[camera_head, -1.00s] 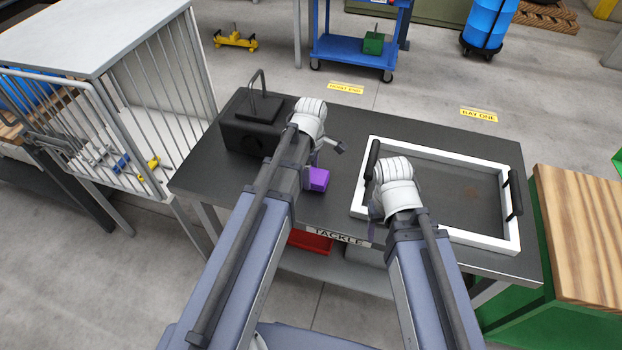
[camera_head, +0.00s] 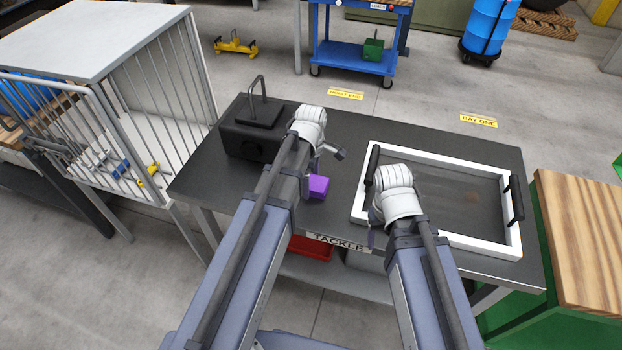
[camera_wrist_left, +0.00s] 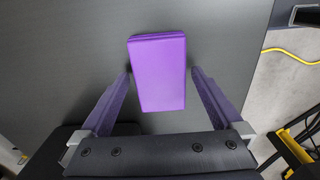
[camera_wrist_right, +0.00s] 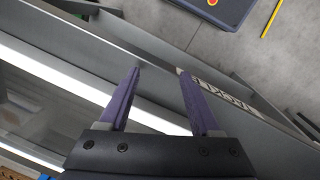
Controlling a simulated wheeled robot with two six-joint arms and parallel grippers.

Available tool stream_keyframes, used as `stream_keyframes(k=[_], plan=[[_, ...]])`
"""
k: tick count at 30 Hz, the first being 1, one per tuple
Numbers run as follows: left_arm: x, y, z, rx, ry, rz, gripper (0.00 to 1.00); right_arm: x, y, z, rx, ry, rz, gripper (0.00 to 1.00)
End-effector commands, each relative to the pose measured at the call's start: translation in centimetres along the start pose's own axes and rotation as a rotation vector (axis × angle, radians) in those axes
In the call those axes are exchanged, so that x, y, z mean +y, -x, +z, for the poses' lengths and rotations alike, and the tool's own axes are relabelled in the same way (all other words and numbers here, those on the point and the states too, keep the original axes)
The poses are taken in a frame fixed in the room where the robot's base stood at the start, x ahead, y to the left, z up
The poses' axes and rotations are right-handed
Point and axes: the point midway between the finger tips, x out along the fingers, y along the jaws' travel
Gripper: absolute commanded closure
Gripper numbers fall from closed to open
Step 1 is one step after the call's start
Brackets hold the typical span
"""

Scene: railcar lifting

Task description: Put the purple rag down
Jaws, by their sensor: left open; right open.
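The purple rag (camera_head: 318,187) is a folded block on the dark table (camera_head: 330,150), beside my left arm in the head view. In the left wrist view the rag (camera_wrist_left: 160,75) lies on the dark tabletop, its near end between the spread fingers. My left gripper (camera_wrist_left: 161,75) is open, with a small gap showing on each side of the rag. My right gripper (camera_wrist_right: 160,75) is open and empty above the table's front edge, beside the white-framed tray (camera_head: 470,240). In the head view the fingertips of both grippers are partly hidden by my arms.
A black box with a handle (camera_head: 252,130) stands at the table's left end. A white barred cage (camera_head: 160,100) is at the left. A wood-topped green bench (camera_head: 580,235) is at the right. A red bin (camera_head: 311,247) sits below the tabletop. The table's back middle is clear.

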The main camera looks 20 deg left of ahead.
Motion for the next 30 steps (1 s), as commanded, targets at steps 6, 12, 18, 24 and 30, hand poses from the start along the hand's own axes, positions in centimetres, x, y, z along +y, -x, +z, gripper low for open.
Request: stream_keyframes(k=[6,12,18,24,30], plan=[[0.0,1.9,0.0,0.000,0.000,0.000,0.00,0.2,1.9,0.1,0.000,0.000,0.000,0.36],[0.0,4.7,0.0,0.000,0.000,0.000,0.00,0.4,4.6,0.3,0.000,0.000,0.000,0.36],[0.0,7.8,0.0,0.000,0.000,0.000,0.00,0.7,7.8,0.5,0.000,0.000,0.000,0.36],[0.0,10.8,0.0,0.000,0.000,0.000,0.00,1.0,10.7,0.6,0.000,0.000,0.000,0.36],[0.0,12.2,0.0,0.000,0.000,0.000,0.00,1.2,12.1,0.7,0.000,0.000,0.000,0.36]])
